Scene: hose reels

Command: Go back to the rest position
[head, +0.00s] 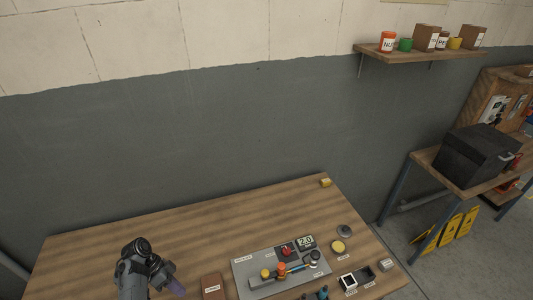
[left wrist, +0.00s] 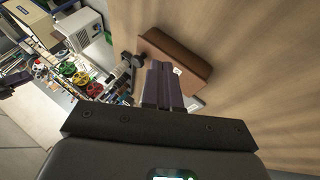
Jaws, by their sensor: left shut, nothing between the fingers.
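My left gripper (head: 177,287) is over the left part of the wooden table (head: 130,240), at the lower edge of the head view. Its purple-grey fingers show in the left wrist view (left wrist: 161,88), closed together with nothing held between them. A brown block (head: 213,286) lies on the table just right of the gripper; it also shows beyond the fingertips in the left wrist view (left wrist: 178,52).
A grey panel (head: 245,266) with coloured fittings and a small display (head: 306,242) sits right of the block. Yellow (head: 338,246) and grey discs lie farther right. A wall shelf (head: 430,50) holds pots and boxes. A black box (head: 475,153) stands on a side bench. The table's back left is clear.

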